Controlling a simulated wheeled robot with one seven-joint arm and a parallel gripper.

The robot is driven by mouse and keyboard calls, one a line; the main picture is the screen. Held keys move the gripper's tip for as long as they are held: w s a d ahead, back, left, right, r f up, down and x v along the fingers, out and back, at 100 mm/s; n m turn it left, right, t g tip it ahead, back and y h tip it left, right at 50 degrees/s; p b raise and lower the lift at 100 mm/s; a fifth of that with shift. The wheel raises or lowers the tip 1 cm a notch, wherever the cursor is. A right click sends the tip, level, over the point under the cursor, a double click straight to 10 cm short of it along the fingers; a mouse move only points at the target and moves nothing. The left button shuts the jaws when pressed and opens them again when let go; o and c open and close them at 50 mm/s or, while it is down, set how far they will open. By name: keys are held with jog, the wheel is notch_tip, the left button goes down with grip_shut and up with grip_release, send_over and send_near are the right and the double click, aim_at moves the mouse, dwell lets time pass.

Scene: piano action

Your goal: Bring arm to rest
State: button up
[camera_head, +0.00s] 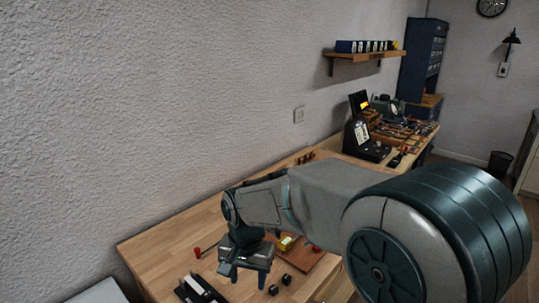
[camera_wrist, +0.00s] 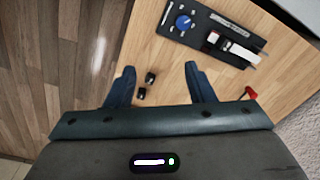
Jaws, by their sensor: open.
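My arm reaches out over the wooden workbench (camera_head: 165,245) in the head view. My gripper (camera_head: 246,274) hangs above the bench's near part, pointing down. In the wrist view my gripper (camera_wrist: 161,72) has its two blue-grey fingers wide apart with nothing held between them. Two small black blocks (camera_wrist: 146,85) lie on the bench below, seen between the fingers and nearer the left one. The gap between the fingers and the bench is hard to judge.
A black panel with a blue knob (camera_wrist: 183,22) and a red-handled tool (camera_wrist: 250,92) lie near the gripper. A brown board (camera_head: 306,260) lies beyond it. A black machine (camera_head: 362,140) and several tools stand farther along. A wall shelf (camera_head: 365,55) hangs above.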

jog(key=s+d+r+n+t, duration=0.1)
jog(key=s+d+r, duration=0.1)
jog(key=s+d, duration=0.5)
jog(key=s+d+r+n+t, duration=0.1)
jog(key=s+d+r, duration=0.2)
jog(key=s+d, duration=0.4)
jog(key=d, duration=0.7)
jog(key=shift+n+t, duration=0.3)
jog(key=shift+t, duration=0.1)
